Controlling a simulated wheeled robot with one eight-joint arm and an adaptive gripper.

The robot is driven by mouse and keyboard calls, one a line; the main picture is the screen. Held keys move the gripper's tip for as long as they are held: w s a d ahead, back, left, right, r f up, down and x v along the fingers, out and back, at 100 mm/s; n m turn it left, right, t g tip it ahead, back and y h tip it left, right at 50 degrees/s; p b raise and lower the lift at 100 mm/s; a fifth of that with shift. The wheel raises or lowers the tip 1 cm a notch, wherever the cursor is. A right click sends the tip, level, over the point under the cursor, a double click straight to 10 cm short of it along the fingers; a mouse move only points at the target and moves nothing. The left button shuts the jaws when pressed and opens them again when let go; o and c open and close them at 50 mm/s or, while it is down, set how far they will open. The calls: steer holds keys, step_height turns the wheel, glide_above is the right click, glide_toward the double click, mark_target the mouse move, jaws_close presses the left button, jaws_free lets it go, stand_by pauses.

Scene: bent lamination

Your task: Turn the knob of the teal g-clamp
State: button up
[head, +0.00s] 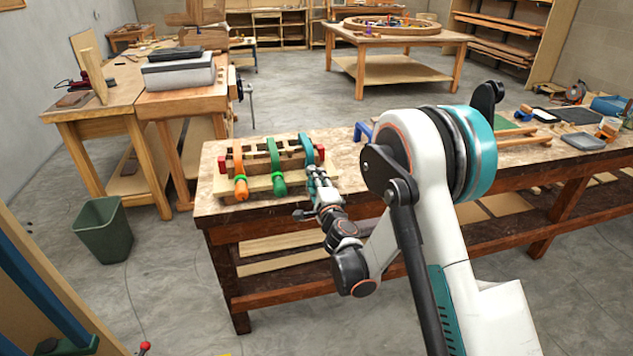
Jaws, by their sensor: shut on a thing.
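The teal g-clamp (306,146) is the rightmost of three clamps on a wooden form (256,183) at the left end of the workbench. Its curved frame shows at the top. Its knob is hidden behind my gripper. My gripper (316,172) reaches in from the front right, at the lower end of the teal clamp, and is shut on the knob. The fingers look small here, and their exact hold on the knob cannot be made out.
A green clamp (276,166) stands close left of the teal one, with an orange clamp (239,166) farther left. A blue clamp-like piece (362,132) lies to the right, near my arm. The workbench (216,208) has bare room at its front left corner.

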steer(key=m, duration=0.4)
steer(key=shift+m, duration=0.3)
steer(key=shift+f+m, duration=0.1)
steer(key=shift+m, duration=1.9)
steer(key=o, duration=1.1)
steer(key=shift+c, duration=0.2)
step_height(320, 180, up, 10)
